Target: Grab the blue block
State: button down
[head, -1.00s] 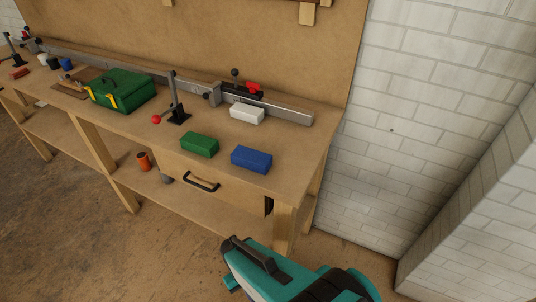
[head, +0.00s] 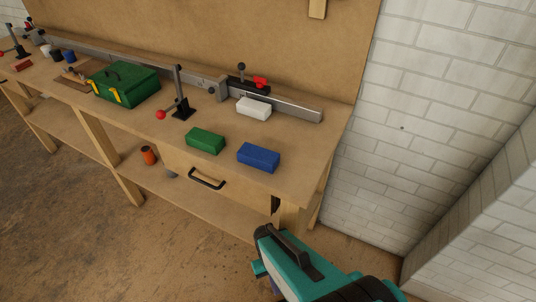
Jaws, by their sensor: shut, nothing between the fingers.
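The blue block (head: 258,157) lies flat on the wooden workbench (head: 300,178), near its front edge towards the right end. A green block (head: 205,141) lies just left of it, with a gap between them. A white block (head: 253,108) lies behind them, by the metal rail. Nothing touches the blue block. Part of my teal and black arm shows at the lower right, in front of the bench and lower than the blue block in the picture. I cannot make out my gripper's fingers.
A metal rail (head: 295,110) with a red-handled clamp runs along the bench's back. A toggle clamp (head: 181,95) with a red knob stands left of the blocks. A green toolbox (head: 124,83) is farther left. A drawer handle (head: 207,179) sticks out in front. A brick wall (head: 425,90) bounds the right.

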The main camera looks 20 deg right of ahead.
aim_at(259, 157)
jog(key=z, duration=0.15)
jog(key=k, duration=1.35)
jog(key=u, duration=0.1)
jog(key=i, duration=0.95)
jog(key=z, duration=0.05)
